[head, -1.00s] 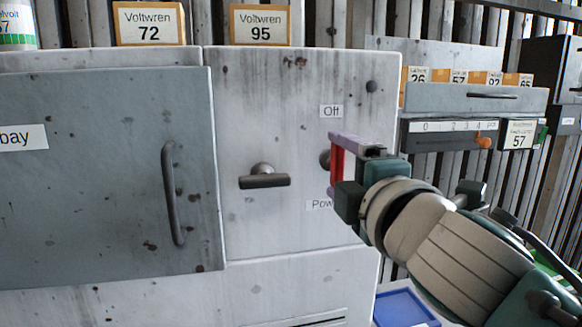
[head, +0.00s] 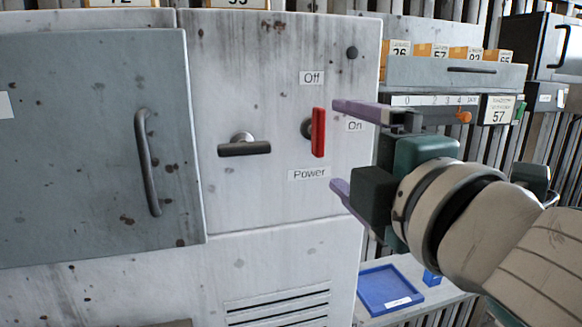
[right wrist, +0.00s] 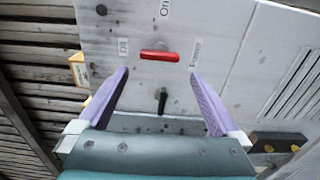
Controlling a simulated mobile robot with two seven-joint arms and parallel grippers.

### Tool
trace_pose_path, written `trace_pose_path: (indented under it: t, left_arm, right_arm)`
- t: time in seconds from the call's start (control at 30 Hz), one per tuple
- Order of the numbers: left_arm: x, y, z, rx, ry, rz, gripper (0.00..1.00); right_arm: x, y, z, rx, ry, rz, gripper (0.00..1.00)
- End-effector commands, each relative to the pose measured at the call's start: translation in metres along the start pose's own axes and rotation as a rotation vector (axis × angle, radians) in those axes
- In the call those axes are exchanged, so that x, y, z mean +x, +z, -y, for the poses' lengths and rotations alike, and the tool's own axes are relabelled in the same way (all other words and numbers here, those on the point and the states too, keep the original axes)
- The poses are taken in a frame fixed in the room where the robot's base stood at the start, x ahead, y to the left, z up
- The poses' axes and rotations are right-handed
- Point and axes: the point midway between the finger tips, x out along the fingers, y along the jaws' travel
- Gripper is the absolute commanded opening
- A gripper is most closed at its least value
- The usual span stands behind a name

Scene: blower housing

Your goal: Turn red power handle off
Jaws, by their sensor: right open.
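The red power handle (head: 318,132) stands upright on the white panel (head: 270,195), in line between the "Off" label (head: 312,78) above and the "Power" label (head: 309,173) below. The "On" label (head: 354,126) is to its right. My right gripper (head: 336,146) is open and empty, just right of the handle and apart from it, with one purple finger above and one below its height. In the right wrist view the red handle (right wrist: 159,56) lies crosswise beyond the open fingers (right wrist: 158,75). My left gripper is not in view.
A dark T-shaped handle (head: 244,147) is on the same panel, left of the red one. A grey door with a bar handle (head: 147,162) is farther left. Shelves with a slider unit (head: 445,100) stand behind my right arm. A blue tray (head: 389,289) lies below.

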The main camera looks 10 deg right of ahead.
Motion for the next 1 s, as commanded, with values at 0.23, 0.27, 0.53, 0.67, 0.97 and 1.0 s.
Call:
trace_pose_path:
  t: [0.23, 0.27, 0.53, 0.67, 0.97, 1.0]
  left_arm:
    - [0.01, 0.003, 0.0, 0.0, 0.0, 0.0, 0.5]
    - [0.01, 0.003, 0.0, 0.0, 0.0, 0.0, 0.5]
    - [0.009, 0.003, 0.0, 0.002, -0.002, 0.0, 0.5]
    - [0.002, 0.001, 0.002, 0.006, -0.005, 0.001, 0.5]
    - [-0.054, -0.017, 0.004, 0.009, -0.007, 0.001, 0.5]
    - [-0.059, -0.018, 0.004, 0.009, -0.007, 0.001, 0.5]
  right_arm:
    - [-0.023, 0.0, 0.001, -0.001, 0.0, -0.001, 1.0]
    - [-0.024, 0.0, 0.001, -0.001, 0.0, 0.0, 1.0]
    - [-0.025, 0.0, 0.0, -0.001, 0.0, 0.0, 1.0]
    - [-0.03, 0.007, 0.005, 0.075, -0.055, 0.032, 1.0]
    - [-0.158, 0.04, 0.1, 0.942, -0.731, 0.544, 1.0]
    - [-0.18, 0.038, 0.107, 1.025, -0.807, 0.621, 1.0]
